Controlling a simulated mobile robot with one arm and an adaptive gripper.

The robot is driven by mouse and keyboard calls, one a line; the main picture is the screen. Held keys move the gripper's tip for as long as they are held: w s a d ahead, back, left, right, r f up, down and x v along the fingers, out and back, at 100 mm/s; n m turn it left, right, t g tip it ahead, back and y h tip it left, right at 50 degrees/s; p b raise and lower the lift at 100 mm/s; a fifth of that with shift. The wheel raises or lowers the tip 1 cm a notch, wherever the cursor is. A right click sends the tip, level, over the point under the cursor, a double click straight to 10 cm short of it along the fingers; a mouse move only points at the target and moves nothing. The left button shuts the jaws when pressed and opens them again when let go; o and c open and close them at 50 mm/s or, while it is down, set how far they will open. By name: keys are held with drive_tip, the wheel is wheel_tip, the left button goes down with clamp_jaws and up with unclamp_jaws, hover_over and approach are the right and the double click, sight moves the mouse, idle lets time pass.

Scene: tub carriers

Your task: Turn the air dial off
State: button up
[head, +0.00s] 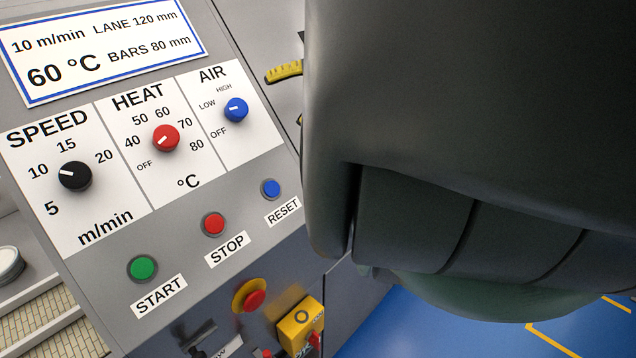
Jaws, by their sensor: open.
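The air dial (236,109) is a round blue knob on the white AIR panel, in the upper middle of the head view. Its white mark points left, towards LOW. HIGH is printed above it and OFF to its lower left. The dial is in plain sight and nothing touches it. A large dark part of my arm fills the right half of the view, close to the camera. My gripper's fingertips do not show.
Beside it are the red heat dial (166,138) and black speed dial (75,176). Below are start (142,268), stop (213,224) and reset (270,188) buttons, a red emergency button (254,299) and a yellow switch box (302,324). Blue floor (425,330) shows lower right.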

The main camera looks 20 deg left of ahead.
drive_tip(key=shift+w+d, duration=0.45)
drive_tip(key=shift+d, duration=0.3)
drive_tip(key=shift+w+d, duration=0.45)
drive_tip(key=shift+d, duration=0.3)
drive_tip(key=s+a+r+m+y+p, duration=0.35)
drive_tip(key=s+m+y+p, duration=0.35)
drive_tip(key=p, duration=1)
drive_tip(key=m+t+y+p, duration=0.1)
drive_tip(key=m+t+p, duration=1)
drive_tip(key=m, duration=0.4)
approach(240, 109)
drive_tip(key=b+x, duration=0.5)
drive_tip(key=x, duration=0.4)
drive_tip(key=shift+w+a+f, duration=0.1)
drive_tip(key=shift+a+f, duration=0.05)
drive_tip(key=shift+f, duration=0.05)
drive_tip(key=shift+w+a+r+b, duration=0.2)
drive_tip(key=shift+a+b, duration=0.1)
drive_tip(key=shift+a, duration=0.3)
